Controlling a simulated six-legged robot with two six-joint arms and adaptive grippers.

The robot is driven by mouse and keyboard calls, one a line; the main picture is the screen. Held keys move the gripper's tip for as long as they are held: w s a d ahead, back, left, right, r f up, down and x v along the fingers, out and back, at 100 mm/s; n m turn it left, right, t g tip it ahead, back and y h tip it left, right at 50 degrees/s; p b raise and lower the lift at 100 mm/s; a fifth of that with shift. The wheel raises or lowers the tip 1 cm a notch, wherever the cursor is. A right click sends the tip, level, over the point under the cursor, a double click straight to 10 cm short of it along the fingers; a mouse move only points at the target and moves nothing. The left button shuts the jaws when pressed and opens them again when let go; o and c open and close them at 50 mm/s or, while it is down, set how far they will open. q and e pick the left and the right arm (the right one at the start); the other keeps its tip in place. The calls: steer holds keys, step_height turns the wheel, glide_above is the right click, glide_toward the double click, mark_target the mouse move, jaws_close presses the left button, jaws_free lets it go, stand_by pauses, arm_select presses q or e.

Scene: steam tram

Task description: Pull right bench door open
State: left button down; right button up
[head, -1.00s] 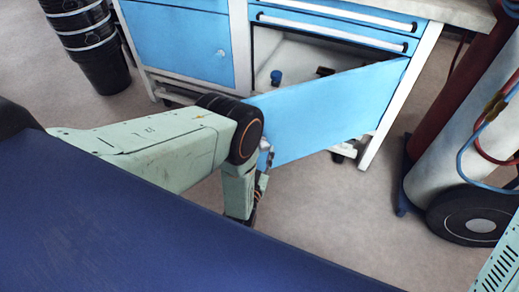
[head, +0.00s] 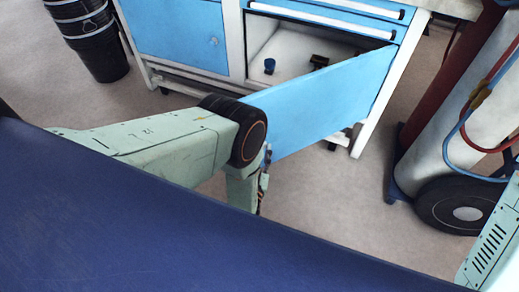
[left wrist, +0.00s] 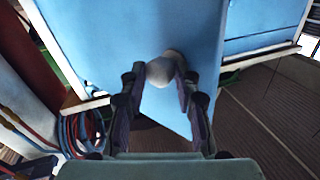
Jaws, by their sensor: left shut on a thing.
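The right bench door (head: 325,105) is a blue panel hinged at its right edge. It stands partly open in the head view, swung out from the bench, with the cabinet inside showing behind it. My left gripper (left wrist: 163,78) is shut on the door's round pale knob (left wrist: 165,68) in the left wrist view, one finger on each side. The door's blue face (left wrist: 130,35) fills the upper middle of that view. In the head view my left forearm hides the gripper and the knob. My right gripper is in neither view.
Inside the cabinet lie a small blue item (head: 270,66) and a dark item (head: 319,62). The left bench door (head: 180,38) is shut. Gas cylinders on a wheeled cart (head: 440,120) stand to the right. Black buckets (head: 90,40) stand at the back left. Floor before the bench is clear.

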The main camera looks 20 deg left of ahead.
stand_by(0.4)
arm_select(q)
steer(key=c, duration=1.3)
jaws_free()
steer(key=shift+o, duration=0.2)
steer(key=shift+r, duration=0.1)
step_height(320, 180, up, 10)
steer(key=shift+c, duration=0.4)
